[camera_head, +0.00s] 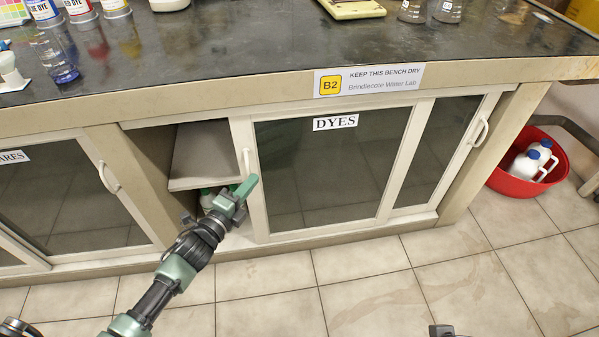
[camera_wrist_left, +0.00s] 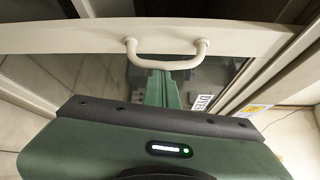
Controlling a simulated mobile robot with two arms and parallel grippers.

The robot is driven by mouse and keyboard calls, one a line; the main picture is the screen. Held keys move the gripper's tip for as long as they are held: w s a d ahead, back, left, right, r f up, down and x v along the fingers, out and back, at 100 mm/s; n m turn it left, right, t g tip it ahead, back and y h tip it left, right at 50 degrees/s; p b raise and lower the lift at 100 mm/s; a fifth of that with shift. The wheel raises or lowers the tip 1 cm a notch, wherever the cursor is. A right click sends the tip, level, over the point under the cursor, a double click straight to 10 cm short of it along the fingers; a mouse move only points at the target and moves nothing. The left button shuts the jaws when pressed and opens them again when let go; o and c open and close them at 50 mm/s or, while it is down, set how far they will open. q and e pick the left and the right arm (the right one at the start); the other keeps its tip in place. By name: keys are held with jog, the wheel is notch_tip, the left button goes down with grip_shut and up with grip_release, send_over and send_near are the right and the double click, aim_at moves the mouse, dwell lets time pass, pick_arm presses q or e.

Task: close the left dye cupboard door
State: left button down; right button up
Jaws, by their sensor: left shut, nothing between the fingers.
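The left dye cupboard door (camera_head: 325,170) is a sliding glass door in a cream frame with a "DYES" sign. It stands slid to the right, with an open gap (camera_head: 205,155) at its left showing a shelf. Its handle (camera_head: 246,162) is on the left frame and also shows in the left wrist view (camera_wrist_left: 166,63). My left gripper (camera_head: 247,184) is shut and empty, its tips at the lower end of the handle. In the left wrist view its fingers (camera_wrist_left: 157,88) lie close by the handle; whether they touch it I cannot tell.
The right dye door (camera_head: 445,145) has its own handle (camera_head: 480,132). Another cupboard door (camera_head: 60,195) is at the left. The bench top (camera_head: 230,45) carries dye bottles and glassware above. A red tub (camera_head: 515,187) with white jugs stands on the floor at right. The tiled floor in front is clear.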

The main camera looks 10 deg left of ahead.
pick_arm(q)
jog(key=s+a, duration=0.4)
jog(key=a, duration=0.7)
jog(key=s+a, duration=0.4)
jog(key=a, duration=0.8)
jog(key=shift+a, duration=0.15)
pick_arm(e)
jog(key=shift+w, duration=0.1)
